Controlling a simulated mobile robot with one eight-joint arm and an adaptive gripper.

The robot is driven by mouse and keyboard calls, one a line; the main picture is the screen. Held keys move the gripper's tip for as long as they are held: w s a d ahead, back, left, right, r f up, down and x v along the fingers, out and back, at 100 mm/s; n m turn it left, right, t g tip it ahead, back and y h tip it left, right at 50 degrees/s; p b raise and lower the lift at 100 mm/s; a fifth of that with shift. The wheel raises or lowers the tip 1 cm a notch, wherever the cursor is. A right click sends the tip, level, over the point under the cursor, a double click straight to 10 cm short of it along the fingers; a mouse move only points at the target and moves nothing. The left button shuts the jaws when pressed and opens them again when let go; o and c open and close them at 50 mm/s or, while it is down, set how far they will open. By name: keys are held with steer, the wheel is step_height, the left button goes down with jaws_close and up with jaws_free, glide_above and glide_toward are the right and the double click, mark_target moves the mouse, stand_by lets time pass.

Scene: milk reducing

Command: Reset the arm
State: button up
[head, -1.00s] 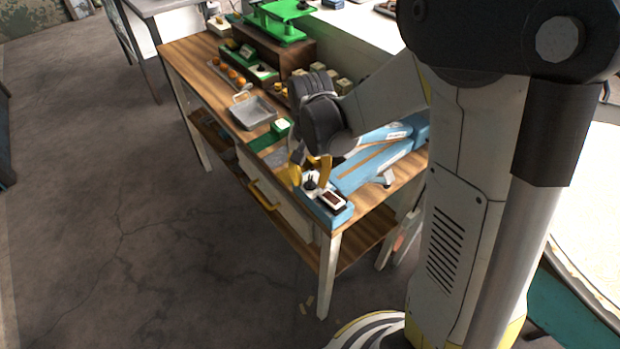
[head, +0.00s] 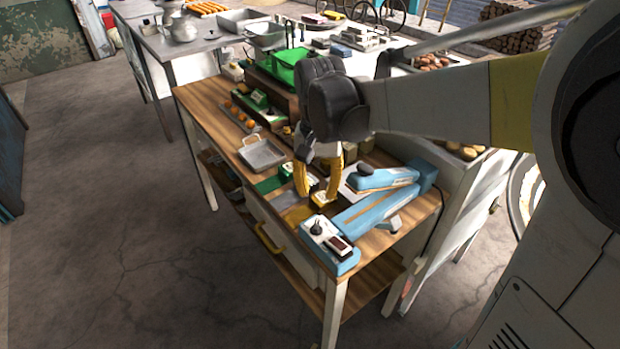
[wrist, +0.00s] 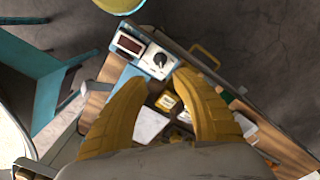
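My gripper (head: 315,192) has two yellow fingers pointing down above the wooden workbench (head: 205,97), near its front right end. In the wrist view my gripper (wrist: 162,82) shows its fingers spread apart with nothing held between them. The blue machine (head: 372,212), with a black knob and a dark red display at its near end, stands just right of the fingers. Its knob panel (wrist: 158,60) shows beyond the fingertips in the wrist view. My forearm crosses the upper right of the head view and hides part of the scene behind it.
A yellow-handled drawer (head: 268,238) is at the front. A metal table (head: 205,45) with pots stands behind. The concrete floor on the left is clear.

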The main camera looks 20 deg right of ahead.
stand_by(0.4)
steer(key=s+f+n+t+b, duration=0.1)
steer(key=s+n+t+b, duration=0.3)
steer(key=s+t, duration=0.3)
steer(key=s+n, duration=0.1)
steer(key=s, duration=0.4)
steer(key=shift+s+f, duration=0.2)
steer(key=shift+f, duration=0.15)
stand_by(0.5)
